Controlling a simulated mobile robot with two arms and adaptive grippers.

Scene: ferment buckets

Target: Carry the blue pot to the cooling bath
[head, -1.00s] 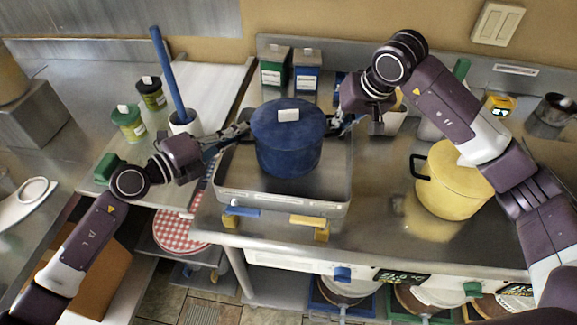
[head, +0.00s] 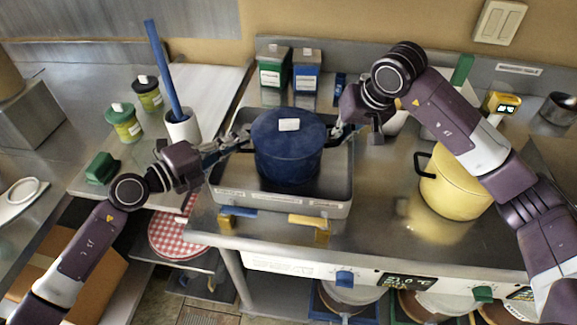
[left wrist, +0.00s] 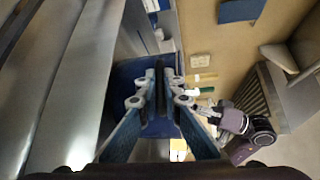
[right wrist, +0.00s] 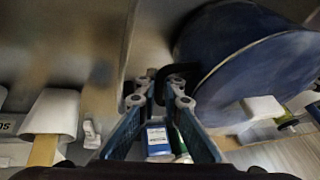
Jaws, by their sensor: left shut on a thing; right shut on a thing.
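The blue pot (head: 287,155), with its lid on and a white block on top, is upright within the outline of a rectangular metal basin (head: 230,195) in the head view. Whether its base touches the basin floor is hard to tell. My left gripper (head: 242,140) is shut on the pot's left handle. My right gripper (head: 340,130) is shut on its right handle. The pot's blue side shows behind the left fingers in the left wrist view (left wrist: 128,75). Its body and lid rim fill the upper right of the right wrist view (right wrist: 235,60).
A yellow pot (head: 455,190) stands on the counter to the right, partly behind my right arm. Green (head: 274,70) and blue (head: 307,72) boxes stand behind the basin. Left are a white holder with a blue stick (head: 182,126) and jars (head: 124,125). Blue and yellow pieces sit at the front edge.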

